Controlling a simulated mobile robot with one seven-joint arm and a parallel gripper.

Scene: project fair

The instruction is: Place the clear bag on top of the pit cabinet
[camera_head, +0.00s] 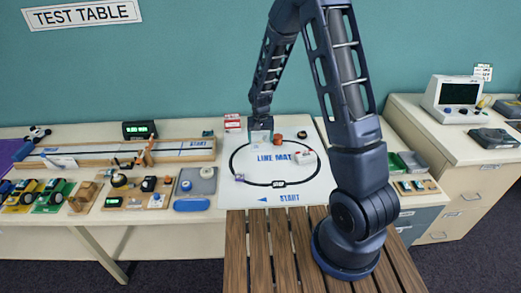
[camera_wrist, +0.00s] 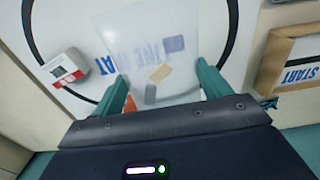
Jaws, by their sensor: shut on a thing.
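The clear bag (camera_wrist: 128,32) is a see-through pouch with a few small tan, grey and blue pieces showing in or through it. It sits between the teal fingers of my gripper (camera_wrist: 162,76) in the wrist view. In the head view my gripper (camera_head: 261,121) points down over the back of the line mat, with the pale bag (camera_head: 261,137) under it. I cannot tell how far it is above the mat. A cream cabinet with drawers (camera_head: 468,196), probably the pit cabinet, stands at the right.
The cabinet top carries a monitor unit (camera_head: 458,97) and dark grey devices (camera_head: 494,138); its front left part is clear. The white line mat (camera_head: 306,188) holds several small items. Toy cars and boards fill the table's left. Trays (camera_head: 412,162) lie between mat and cabinet.

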